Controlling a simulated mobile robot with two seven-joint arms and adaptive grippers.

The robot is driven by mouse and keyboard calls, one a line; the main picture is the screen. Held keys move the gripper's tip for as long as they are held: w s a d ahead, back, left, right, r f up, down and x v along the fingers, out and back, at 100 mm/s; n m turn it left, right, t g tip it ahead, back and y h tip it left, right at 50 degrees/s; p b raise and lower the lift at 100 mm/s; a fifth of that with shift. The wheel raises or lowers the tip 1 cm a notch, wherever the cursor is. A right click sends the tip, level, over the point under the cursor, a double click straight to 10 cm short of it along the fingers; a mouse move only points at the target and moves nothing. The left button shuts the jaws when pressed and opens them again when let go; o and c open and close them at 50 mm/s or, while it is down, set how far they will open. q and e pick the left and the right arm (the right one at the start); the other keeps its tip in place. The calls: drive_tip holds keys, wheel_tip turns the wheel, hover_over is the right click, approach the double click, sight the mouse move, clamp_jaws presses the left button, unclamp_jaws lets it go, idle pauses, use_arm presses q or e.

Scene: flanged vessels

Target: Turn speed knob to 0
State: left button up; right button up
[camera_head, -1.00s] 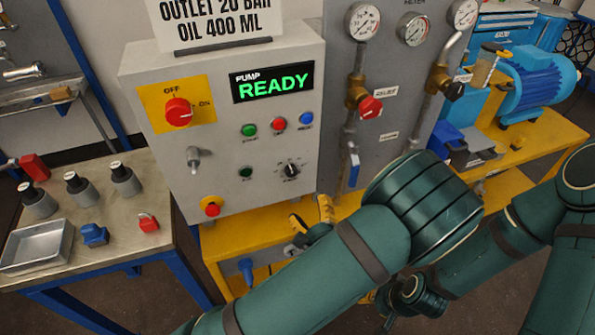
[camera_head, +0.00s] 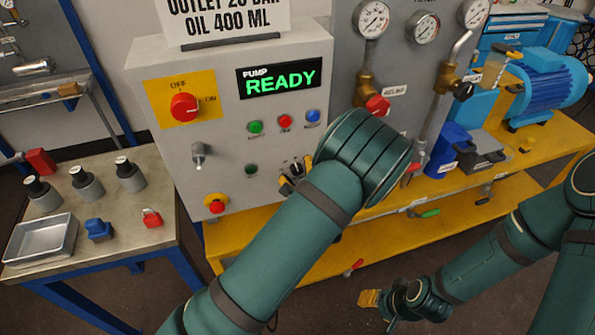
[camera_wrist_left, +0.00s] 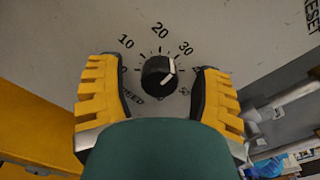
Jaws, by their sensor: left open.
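The speed knob (camera_head: 296,167) is a black round knob on the lower right of the grey pump panel. The left wrist view shows the knob (camera_wrist_left: 158,73) with a white mark on its right side; the dial reads 10, 20, 30 around the top, and fingers partly cover other numbers. My left gripper (camera_head: 291,177) is at the knob, partly hidden by my arm. In the left wrist view its yellow fingers (camera_wrist_left: 157,84) stand open on either side of the knob, with gaps. My right gripper (camera_head: 370,298) hangs low, its jaws unclear.
The panel (camera_head: 225,110) also holds a red OFF/ON switch (camera_head: 184,107), green, red and blue buttons, a toggle (camera_head: 199,155) and a red stop button (camera_head: 216,205). The display (camera_head: 284,78) reads PUMP READY. Gauges and pipes stand right. A side table (camera_head: 120,240) holds several small parts.

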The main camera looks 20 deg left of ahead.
use_arm(q)
clamp_jaws()
